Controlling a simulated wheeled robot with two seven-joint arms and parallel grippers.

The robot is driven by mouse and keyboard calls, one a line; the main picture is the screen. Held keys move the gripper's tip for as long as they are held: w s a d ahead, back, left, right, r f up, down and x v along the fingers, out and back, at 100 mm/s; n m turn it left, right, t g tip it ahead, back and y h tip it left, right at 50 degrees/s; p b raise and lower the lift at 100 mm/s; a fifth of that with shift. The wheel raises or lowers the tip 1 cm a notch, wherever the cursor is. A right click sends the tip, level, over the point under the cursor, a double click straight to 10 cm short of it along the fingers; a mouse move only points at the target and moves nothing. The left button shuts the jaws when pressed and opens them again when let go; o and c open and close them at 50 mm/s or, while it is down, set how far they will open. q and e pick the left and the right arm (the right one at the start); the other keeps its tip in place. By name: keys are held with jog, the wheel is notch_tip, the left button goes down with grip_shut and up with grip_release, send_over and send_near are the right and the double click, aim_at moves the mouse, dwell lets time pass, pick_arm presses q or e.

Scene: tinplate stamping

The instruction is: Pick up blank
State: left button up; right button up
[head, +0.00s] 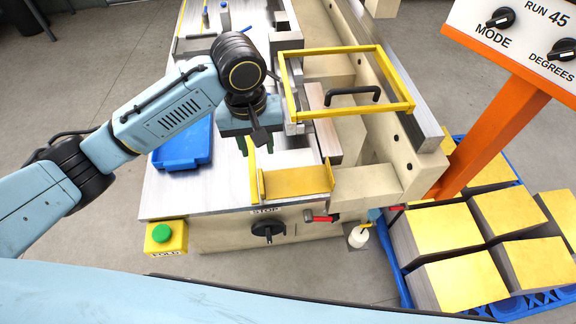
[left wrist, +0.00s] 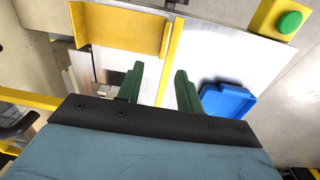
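Stacks of gold-topped sheets (head: 447,228) stand on a blue pallet at the right in the head view. No single loose blank can be made out with certainty. A gold plate-like piece with raised yellow side edges (head: 297,181) lies at the front of the machine bed; it also shows at the top of the left wrist view (left wrist: 122,30). My left gripper (head: 254,150) is above the bed, behind and left of this piece. In the left wrist view its green fingers (left wrist: 158,88) are apart with nothing held between them. My right gripper is not in view.
A yellow guard frame (head: 289,85) with a black handle stands just right of my left gripper. A blue tray (head: 185,147) lies left on the bed. A green button box (head: 166,238) is at the front left corner. An orange post (head: 488,133) carries a control panel.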

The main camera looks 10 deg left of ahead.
pick_arm(q)
jog(key=r, duration=0.1)
send_over(260, 174)
jog(key=shift+y, duration=0.3)
jog(key=f, duration=0.7)
jog(key=shift+s+a+f+b, duration=0.15)
jog(key=shift+s+f+b, duration=0.05)
jog(key=shift+b, duration=0.1)
jog(key=shift+w+f, duration=0.15)
jog(key=shift+f, duration=1.2)
jog(key=shift+w+f, duration=0.1)
jog(key=shift+f, duration=1.2)
jog(key=shift+c, duration=0.5)
grip_shut()
